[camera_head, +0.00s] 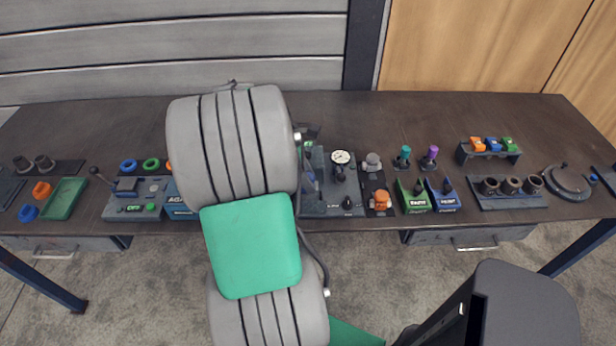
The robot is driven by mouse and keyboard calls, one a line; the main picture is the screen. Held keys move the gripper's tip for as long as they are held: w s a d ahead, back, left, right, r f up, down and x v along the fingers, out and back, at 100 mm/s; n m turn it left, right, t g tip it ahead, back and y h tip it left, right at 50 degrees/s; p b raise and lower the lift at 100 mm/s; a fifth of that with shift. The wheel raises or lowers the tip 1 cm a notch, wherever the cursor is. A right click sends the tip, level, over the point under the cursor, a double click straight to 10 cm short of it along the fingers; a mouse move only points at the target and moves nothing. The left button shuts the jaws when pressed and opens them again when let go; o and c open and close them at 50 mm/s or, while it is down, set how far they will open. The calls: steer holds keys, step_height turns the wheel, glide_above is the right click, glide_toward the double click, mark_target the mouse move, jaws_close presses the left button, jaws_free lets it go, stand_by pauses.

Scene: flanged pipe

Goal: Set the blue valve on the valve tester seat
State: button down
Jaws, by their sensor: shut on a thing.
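I cannot make out the blue valve; it does not show clearly anywhere. A dark test unit with a white round gauge (341,157) stands on the bench just right of my arm. It looks like the valve tester, and its left part is covered by my arm. An orange valve-like part (380,199) and a grey one (373,162) are on a narrow dark plate to its right. My arm's large grey links and green joint cover fill the middle of the view. My gripper is not visible; the arm hides the bench behind it.
The dark bench top (440,115) is clear along the back. Right of the plate stand a green box (414,197), a blue box (443,197), a small rack of coloured blocks (490,153) and a holder with dark cups (509,196). A green tray (65,198) lies far left.

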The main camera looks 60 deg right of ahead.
steer(key=shift+f+b, duration=0.4)
steer(key=shift+f, duration=0.8)
steer(key=shift+f, duration=0.5)
steer(key=c, duration=0.9)
jaws_free()
steer(key=shift+o, duration=0.3)
steer(key=o, duration=0.3)
steer(key=shift+o, duration=0.2)
steer(key=shift+r, duration=0.15)
